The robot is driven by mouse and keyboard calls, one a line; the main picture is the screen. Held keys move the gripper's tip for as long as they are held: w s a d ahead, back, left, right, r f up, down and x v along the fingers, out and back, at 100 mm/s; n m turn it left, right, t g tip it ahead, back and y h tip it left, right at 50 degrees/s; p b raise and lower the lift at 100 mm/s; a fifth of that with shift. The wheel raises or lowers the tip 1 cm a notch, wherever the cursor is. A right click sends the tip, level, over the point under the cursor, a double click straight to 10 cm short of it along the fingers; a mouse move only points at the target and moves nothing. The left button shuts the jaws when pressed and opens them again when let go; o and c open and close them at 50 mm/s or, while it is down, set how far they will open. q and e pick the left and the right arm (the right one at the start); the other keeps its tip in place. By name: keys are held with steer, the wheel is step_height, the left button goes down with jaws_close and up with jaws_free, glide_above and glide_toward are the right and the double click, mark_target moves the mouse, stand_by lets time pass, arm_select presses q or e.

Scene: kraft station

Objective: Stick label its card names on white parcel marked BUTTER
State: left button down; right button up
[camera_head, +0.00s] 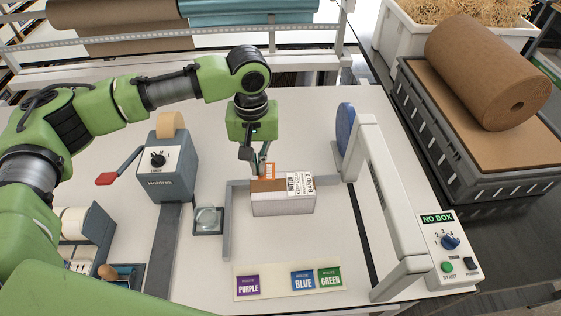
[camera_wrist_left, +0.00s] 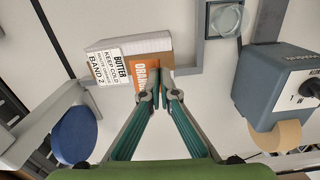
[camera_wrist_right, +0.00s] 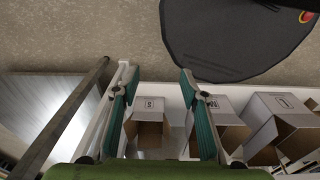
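The white parcel marked BUTTER (camera_head: 284,205) sits on the table against the grey angled rail. Its white card (camera_head: 300,184) reads BUTTER, KEEP COLD and BAND 2 in the left wrist view (camera_wrist_left: 109,68). My left gripper (camera_head: 261,171) is over the parcel's left part, its fingers close together on an orange label (camera_wrist_left: 141,76). The label's visible letters begin ORAN; a finger hides the rest. It is at the parcel's brown top area, and I cannot tell whether it touches. My right gripper (camera_wrist_right: 155,78) is open and empty, away from the parcel.
A strip holds the PURPLE (camera_head: 248,285), BLUE (camera_head: 303,280) and GREEN (camera_head: 329,278) labels, with a bare gap between purple and blue. A grey arch (camera_head: 388,200) stands right of the parcel. A grey dispenser (camera_head: 166,175) stands left. Open cartons (camera_wrist_right: 150,130) lie below my right gripper.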

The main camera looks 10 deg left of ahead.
mark_target(258, 187)
arm_select(q)
steer(key=shift+w+a, duration=0.3)
steer(key=shift+w, duration=0.05)
steer(key=shift+w+f+n, duration=0.1)
steer(key=shift+f+n, duration=0.05)
steer(key=shift+n, duration=0.15)
steer(key=shift+s+d+f+b, duration=0.1)
steer(key=shift+s+f+b, duration=0.25)
steer(key=shift+f+b, duration=0.35)
step_height(258, 187, down, 3)
steer(key=b, duration=0.4)
steer(key=shift+w+f, duration=0.1)
steer(key=shift+w, duration=0.05)
steer(key=shift+f+b, duration=0.6)
steer(key=shift+b, duration=0.65)
arm_select(e)
step_height(258, 187, down, 7)
steer(key=shift+s+f, duration=0.2)
steer(key=shift+s, duration=0.2)
steer(key=shift+a, duration=0.1)
arm_select(q)
steer(key=shift+r, duration=0.1)
arm_select(e)
steer(key=shift+r, duration=0.15)
